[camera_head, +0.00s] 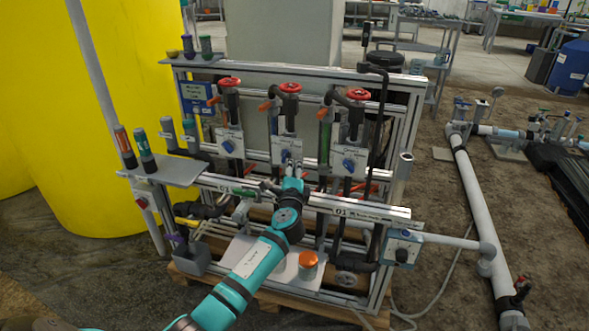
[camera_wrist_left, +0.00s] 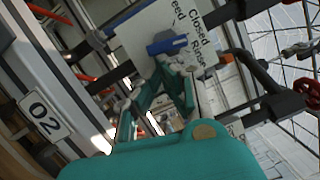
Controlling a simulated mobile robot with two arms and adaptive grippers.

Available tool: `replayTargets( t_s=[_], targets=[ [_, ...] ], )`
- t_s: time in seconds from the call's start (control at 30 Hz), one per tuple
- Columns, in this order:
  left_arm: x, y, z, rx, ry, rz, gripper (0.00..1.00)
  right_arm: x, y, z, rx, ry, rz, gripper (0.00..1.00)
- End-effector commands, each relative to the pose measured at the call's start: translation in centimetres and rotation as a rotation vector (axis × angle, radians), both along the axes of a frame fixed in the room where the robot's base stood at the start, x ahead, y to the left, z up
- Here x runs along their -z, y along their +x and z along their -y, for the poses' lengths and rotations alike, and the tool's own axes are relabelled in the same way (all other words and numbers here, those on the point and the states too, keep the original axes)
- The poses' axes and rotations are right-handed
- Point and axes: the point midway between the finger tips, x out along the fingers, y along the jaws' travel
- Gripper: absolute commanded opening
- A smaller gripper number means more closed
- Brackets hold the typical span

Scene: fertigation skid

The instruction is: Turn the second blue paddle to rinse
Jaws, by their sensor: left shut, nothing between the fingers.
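Three white valve plates with blue paddles stand in a row on the skid's frame: a left paddle (camera_head: 228,146), the second paddle (camera_head: 286,154) in the middle and a right paddle (camera_head: 348,164). My left gripper (camera_head: 291,172) is in front of the middle plate, just below its paddle. In the left wrist view the second paddle (camera_wrist_left: 167,44) lies nearly level on its plate (camera_wrist_left: 140,30), whose labels read "Closed", "Rinse" and part of "Feed". The shut, empty fingertips (camera_wrist_left: 168,72) are close below it; contact cannot be told. My right gripper is not in view.
Red handwheels (camera_head: 290,87) and orange levers sit above the plates. A lower rail (camera_head: 340,207) crosses in front, with a label plate "02" (camera_wrist_left: 41,113) in the wrist view.

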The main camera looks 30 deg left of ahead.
Motion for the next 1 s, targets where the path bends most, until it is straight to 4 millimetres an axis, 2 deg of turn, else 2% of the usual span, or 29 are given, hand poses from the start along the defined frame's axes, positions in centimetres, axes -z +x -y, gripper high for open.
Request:
replayTargets(
  t_s=[0.37, 0.47, 0.6, 0.8, 1.0],
  targets=[
    [0.8, -0.3, -1.2, -0.009, 0.293, -0.068, 0.0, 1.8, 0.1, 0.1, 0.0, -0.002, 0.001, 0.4],
    [0.8, -0.3, -1.4, -0.009, 0.366, -0.086, 0.0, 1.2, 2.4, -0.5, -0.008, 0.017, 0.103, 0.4],
    [0.9, -0.4, -1.6, -0.008, 0.452, -0.106, 0.0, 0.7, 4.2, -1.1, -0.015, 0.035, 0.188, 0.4],
    [0.9, -0.4, -1.9, -0.01, 0.536, -0.125, 0.0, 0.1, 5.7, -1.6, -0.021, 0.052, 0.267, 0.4],
    [0.8, -0.4, -2.0, -0.011, 0.574, -0.135, 0.0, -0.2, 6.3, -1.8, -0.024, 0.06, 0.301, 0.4]
  ],
)
